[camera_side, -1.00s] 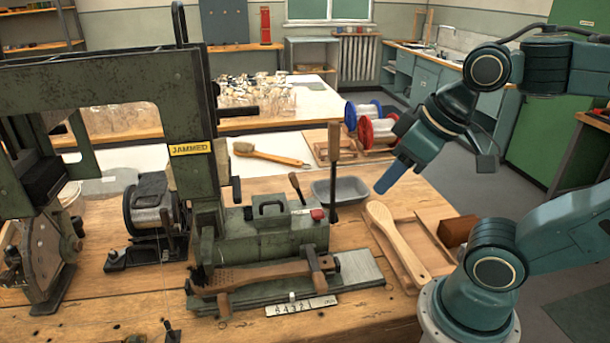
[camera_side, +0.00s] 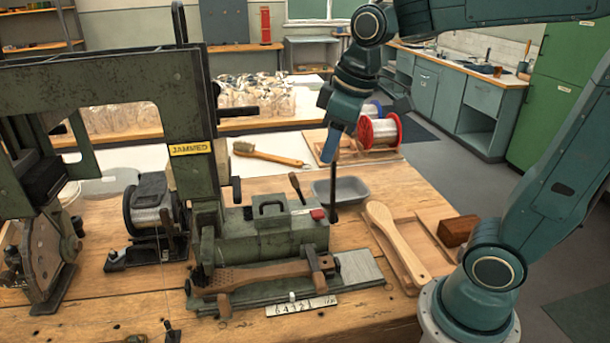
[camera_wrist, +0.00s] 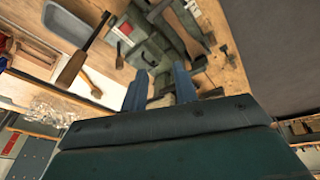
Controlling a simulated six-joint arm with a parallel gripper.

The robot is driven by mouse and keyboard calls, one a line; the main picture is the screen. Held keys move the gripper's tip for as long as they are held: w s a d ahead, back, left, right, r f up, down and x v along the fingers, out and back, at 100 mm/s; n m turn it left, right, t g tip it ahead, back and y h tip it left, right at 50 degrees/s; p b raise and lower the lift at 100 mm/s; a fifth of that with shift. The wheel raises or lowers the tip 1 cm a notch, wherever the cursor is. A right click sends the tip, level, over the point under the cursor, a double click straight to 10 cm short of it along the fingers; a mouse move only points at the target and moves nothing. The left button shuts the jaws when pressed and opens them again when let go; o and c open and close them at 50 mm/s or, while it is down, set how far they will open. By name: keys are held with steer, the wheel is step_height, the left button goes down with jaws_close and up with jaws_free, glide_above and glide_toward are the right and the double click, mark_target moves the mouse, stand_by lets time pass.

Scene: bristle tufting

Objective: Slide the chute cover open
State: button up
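A green machine housing (camera_side: 265,235) with a black handle (camera_side: 270,205) on top and a red button (camera_side: 317,214) sits on the bench. I cannot tell for sure which part of it is the chute cover. My gripper (camera_side: 335,140) hangs above and behind the housing, its blue fingers pointing down. In the wrist view my gripper (camera_wrist: 159,86) has its two fingers apart with nothing held, and the green housing (camera_wrist: 148,52) lies beyond them.
A wooden brush block (camera_side: 262,274) lies across the machine's front. A "JAMMED" label (camera_side: 190,148) is on the frame. A grey tray (camera_side: 340,189), a brush (camera_side: 270,154), a red spool (camera_side: 380,131) and a wooden paddle (camera_side: 395,240) stand around. The bench's front right is partly clear.

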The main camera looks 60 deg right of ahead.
steer(key=w+d+f+n+g, duration=0.2)
steer(key=w+f+n, duration=0.15)
steer(key=w, duration=0.65)
steer(key=n+g, duration=0.1)
steer(key=n, duration=0.1)
glide_above(271, 202)
step_height(271, 202, down, 7)
steer(key=shift+f, duration=0.2)
steer(key=shift+d+f, duration=0.1)
steer(key=shift+f, duration=5.4)
jaws_close()
